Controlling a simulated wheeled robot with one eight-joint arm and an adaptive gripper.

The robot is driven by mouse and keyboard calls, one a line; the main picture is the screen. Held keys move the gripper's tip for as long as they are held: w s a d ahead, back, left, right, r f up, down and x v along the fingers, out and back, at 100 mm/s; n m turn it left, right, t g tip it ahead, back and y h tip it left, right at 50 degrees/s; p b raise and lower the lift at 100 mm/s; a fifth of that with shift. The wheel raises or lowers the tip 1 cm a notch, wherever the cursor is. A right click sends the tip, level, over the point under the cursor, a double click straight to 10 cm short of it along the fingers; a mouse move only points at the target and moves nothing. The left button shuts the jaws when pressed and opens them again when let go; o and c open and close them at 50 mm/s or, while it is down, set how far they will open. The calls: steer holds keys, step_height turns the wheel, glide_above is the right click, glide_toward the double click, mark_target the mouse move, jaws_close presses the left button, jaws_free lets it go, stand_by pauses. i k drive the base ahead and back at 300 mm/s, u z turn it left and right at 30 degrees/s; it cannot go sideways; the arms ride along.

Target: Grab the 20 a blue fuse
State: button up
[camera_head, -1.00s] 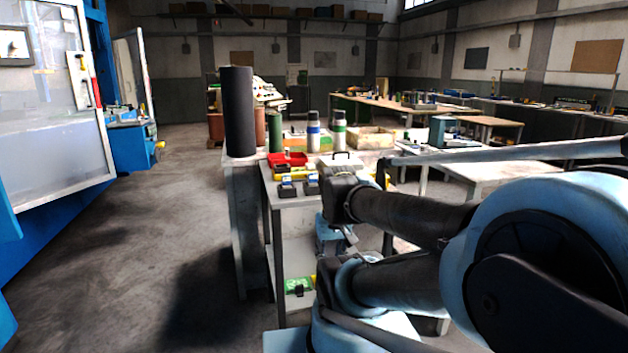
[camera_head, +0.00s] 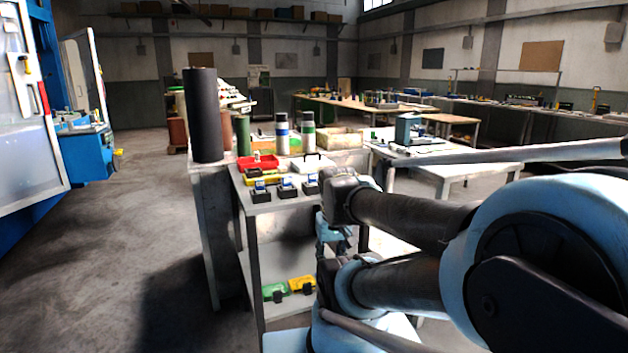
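Three small black blocks with blue and white parts stand in a row near the front of the grey cart's top (camera_head: 240,208): a left one (camera_head: 260,192), a middle one (camera_head: 287,188) and a right one (camera_head: 311,183). The blue parts may be fuses, but they are too small to read any rating. My folded arm fills the right side of the picture, with its links just right of the cart. I can make out no gripper fingers, and nothing shows held.
Red (camera_head: 258,163) and yellow (camera_head: 262,178) trays sit behind the blocks. A tall black cylinder (camera_head: 203,115) and two banded bottles stand further back. Green (camera_head: 276,291) and yellow (camera_head: 302,284) items lie on the lower shelf. Floor to the left is free.

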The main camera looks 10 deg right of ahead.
mark_target(312, 175)
steer(key=u, duration=2.2)
steer(key=k, duration=0.55)
steer(key=z, duration=2.35)
